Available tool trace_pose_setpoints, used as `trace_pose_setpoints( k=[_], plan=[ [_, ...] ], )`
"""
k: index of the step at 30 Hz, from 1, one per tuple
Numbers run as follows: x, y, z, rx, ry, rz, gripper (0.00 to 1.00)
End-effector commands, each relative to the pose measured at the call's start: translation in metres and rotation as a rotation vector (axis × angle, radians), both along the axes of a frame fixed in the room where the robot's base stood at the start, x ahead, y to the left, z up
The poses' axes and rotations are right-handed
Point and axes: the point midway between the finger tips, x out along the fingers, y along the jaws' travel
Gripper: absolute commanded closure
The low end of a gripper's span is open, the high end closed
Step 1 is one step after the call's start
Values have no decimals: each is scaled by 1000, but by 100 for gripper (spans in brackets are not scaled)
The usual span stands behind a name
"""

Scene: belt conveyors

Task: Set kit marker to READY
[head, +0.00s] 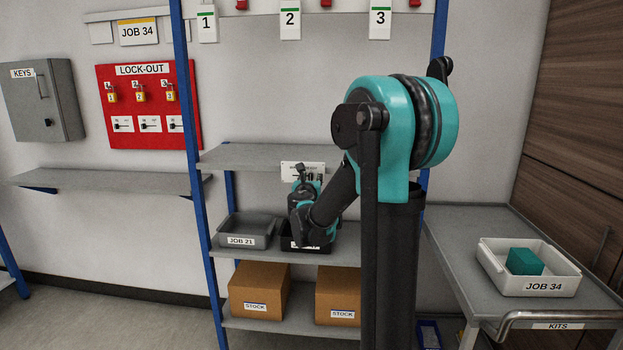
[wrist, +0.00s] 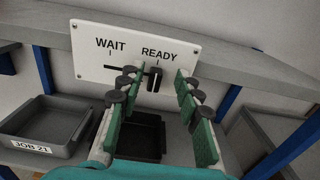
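The white marker plate (wrist: 92,65) is on the front of the shelf, with WAIT at its left and READY at its right. Its dark upright knob (wrist: 153,79) stands at the right part of the slot, just under the READY tick. My gripper (wrist: 156,74) is open, with one finger on each side of the knob and a visible gap to both. In the head view the plate (head: 289,166) is partly hidden by my gripper (head: 306,178).
A grey JOB 21 tray (wrist: 76,117) and a black tray (wrist: 153,128) sit on the shelf below. A white JOB 34 tray (head: 540,283) with a teal block (head: 524,262) stands on the KITS cart (head: 468,236) at right. STOCK boxes (head: 258,285) are on the lower shelf.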

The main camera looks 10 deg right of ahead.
Motion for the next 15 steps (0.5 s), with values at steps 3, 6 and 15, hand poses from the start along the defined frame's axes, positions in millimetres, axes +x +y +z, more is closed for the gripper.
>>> trace_pose_setpoints(
  k=[3,6,15],
  plan=[
    [-14,5,0,0,0,2,66],
    [-32,11,0,0,0,3,66],
    [-88,29,0,0,0,2,66]
  ],
)
